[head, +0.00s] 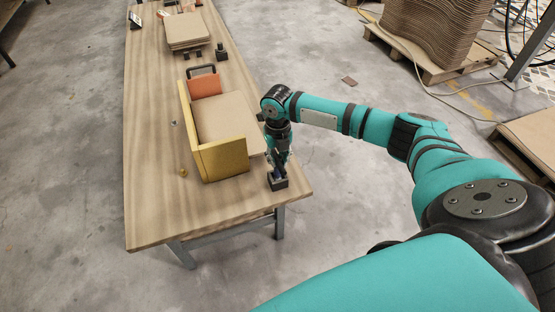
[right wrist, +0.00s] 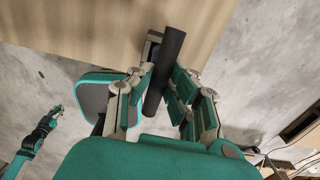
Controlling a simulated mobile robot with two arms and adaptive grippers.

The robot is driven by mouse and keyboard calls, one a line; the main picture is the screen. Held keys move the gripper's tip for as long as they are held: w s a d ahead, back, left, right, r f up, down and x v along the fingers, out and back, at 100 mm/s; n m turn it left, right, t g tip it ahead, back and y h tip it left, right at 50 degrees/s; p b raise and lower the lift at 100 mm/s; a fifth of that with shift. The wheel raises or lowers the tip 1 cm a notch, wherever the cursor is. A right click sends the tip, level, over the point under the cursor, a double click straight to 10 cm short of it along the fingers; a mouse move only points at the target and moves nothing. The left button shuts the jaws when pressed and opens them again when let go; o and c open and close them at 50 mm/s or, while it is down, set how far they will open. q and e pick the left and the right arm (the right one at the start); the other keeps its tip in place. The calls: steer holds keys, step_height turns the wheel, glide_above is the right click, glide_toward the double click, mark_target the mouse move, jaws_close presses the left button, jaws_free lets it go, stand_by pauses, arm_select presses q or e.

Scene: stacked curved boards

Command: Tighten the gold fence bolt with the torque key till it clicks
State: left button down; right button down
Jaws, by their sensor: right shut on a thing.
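My right gripper (head: 279,166) is at the near right corner of the table, over a small dark block (head: 278,184). In the right wrist view its fingers (right wrist: 162,85) are shut around a black cylindrical handle, which I take to be the torque key (right wrist: 172,50). The key's far end is over or in the dark block; I cannot tell which. A small gold piece (head: 183,172), probably the gold bolt, is on the table left of the yellow fence (head: 222,158). A teal arm, probably my left one, shows small in the right wrist view, its gripper (right wrist: 56,112) unclear.
The fence and an orange wall (head: 204,85) border a tan board (head: 226,115) on the wooden table (head: 150,200). Stacked boards (head: 186,30) and small dark blocks (head: 220,52) are farther back. The table's left strip is mostly clear. A pallet of curved boards (head: 435,30) stands on the floor.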

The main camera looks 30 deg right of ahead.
steer(key=shift+r+p, duration=2.15)
steer(key=shift+r, duration=0.35)
steer(key=shift+a+r+m, duration=0.35)
steer(key=shift+a+m, duration=0.05)
steer(key=shift+m, duration=0.2)
steer(key=s+a+r+m, duration=0.6)
steer(key=s+r+m, duration=0.1)
steer(key=m, duration=0.9)
steer(key=s+a+r+m, duration=0.6)
steer(key=s+r+m, duration=0.2)
steer(key=m, duration=0.8)
steer(key=shift+a+r, duration=0.3)
steer(key=shift+r, duration=0.45)
